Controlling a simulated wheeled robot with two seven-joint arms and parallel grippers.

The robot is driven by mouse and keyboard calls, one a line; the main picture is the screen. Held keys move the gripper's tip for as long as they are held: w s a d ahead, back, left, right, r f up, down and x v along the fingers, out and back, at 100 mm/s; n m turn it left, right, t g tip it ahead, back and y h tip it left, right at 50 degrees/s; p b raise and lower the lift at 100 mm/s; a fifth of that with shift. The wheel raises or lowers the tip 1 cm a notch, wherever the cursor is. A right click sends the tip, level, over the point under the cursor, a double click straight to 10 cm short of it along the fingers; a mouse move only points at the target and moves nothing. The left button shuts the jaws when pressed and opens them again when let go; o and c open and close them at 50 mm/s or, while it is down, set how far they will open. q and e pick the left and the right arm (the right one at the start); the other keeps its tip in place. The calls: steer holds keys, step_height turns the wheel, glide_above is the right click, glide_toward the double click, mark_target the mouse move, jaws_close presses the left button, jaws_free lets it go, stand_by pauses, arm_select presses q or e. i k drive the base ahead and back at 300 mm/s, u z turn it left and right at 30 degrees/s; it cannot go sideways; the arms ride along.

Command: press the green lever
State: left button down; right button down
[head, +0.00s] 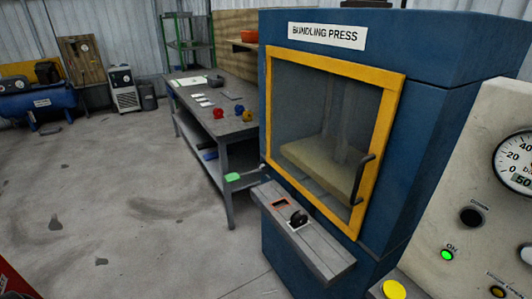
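A small bright green piece (232,177), which looks like the end of a lever, sticks out at the left side of the blue bundling press (430,130), low down near the table leg. How it joins the press is hidden. A round green button or lamp (447,255) marked "ON" sits on the pale control panel (480,200) at the right. Neither of my grippers is in view.
The press has a yellow-framed door (335,62), shut, with a dark handle (362,178). A grey ledge with a black knob (298,217) juts out in front. A yellow button (394,290) is at the bottom.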

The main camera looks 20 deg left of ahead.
mark_target(234, 177)
steer(key=k, duration=0.5)
steer(key=u, duration=1.55)
steer(key=i, duration=1.3)
steer(key=z, duration=2.15)
